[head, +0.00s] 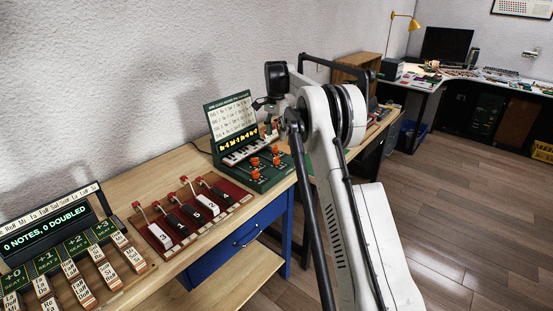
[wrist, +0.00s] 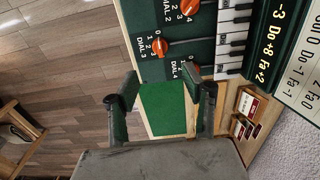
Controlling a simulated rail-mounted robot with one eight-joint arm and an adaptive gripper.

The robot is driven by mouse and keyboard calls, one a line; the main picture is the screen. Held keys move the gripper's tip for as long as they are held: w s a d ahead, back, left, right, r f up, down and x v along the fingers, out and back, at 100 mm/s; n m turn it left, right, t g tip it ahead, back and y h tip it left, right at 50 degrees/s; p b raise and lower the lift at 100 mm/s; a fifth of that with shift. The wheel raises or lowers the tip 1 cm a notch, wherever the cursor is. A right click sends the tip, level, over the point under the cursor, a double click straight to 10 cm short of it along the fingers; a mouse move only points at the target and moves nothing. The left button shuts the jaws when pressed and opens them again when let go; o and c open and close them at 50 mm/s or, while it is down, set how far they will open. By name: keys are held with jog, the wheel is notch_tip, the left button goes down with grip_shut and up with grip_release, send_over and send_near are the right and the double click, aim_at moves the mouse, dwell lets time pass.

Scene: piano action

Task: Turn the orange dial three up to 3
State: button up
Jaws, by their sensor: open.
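The orange dial three (wrist: 161,47) shows in the wrist view beside the white label "DIAL 3", on the dark green panel of the keyboard box (head: 265,184). Numbers ring it, but I cannot read its setting surely. Another orange dial (wrist: 190,6) is at the top, and the dial marked "DIAL 4" is partly hidden by a finger. My gripper (wrist: 162,78) is open and empty, its two fingers apart, with dial three just past the tips, near the middle of the gap. In the head view several orange dials show, but I cannot tell which is dial three.
White and black piano keys (wrist: 234,30) and a lit display (wrist: 267,30) adjoin the dials. On the wooden bench stand a red board with numbered levers (head: 190,215) and a note-counter box (head: 50,238). A green mat (wrist: 163,108) lies beyond my fingers.

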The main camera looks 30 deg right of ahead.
aim_at(276, 157)
notch_tip(276, 157, down, 12)
jog(key=shift+r, duration=0.1)
dwell(0.4)
grip_shut()
